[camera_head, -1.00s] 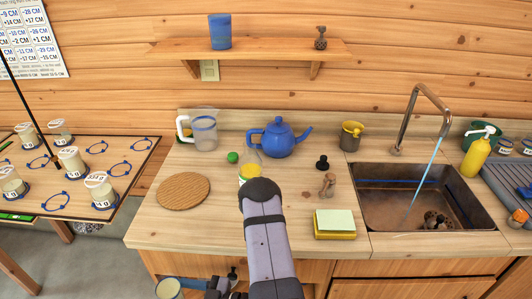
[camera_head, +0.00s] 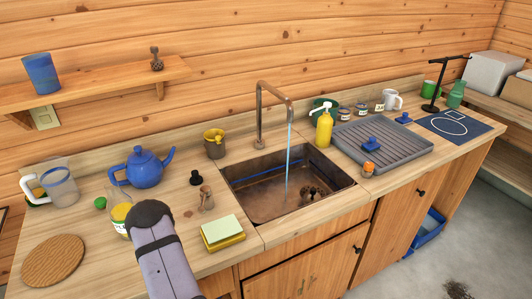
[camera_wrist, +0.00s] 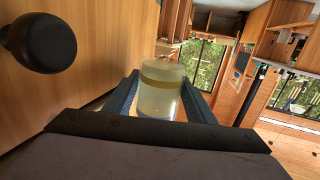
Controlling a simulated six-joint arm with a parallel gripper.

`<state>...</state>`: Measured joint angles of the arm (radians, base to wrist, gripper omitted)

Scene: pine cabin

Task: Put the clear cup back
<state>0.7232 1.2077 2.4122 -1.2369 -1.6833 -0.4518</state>
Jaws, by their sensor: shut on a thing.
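In the wrist view, a clear cup (camera_wrist: 164,88) with a pale yellowish tint and an amber band stands between the two dark fingers of my gripper (camera_wrist: 161,80). My gripper is shut on it. The cup's lower end is partly hidden by the gripper body. In the head view my forearm shows at the lower left, but the gripper and held cup are out of sight.
A sink (camera_head: 275,195) has running water; a grey drying rack (camera_head: 383,147) lies right. A black knob (camera_wrist: 40,42) is close in the wrist view.

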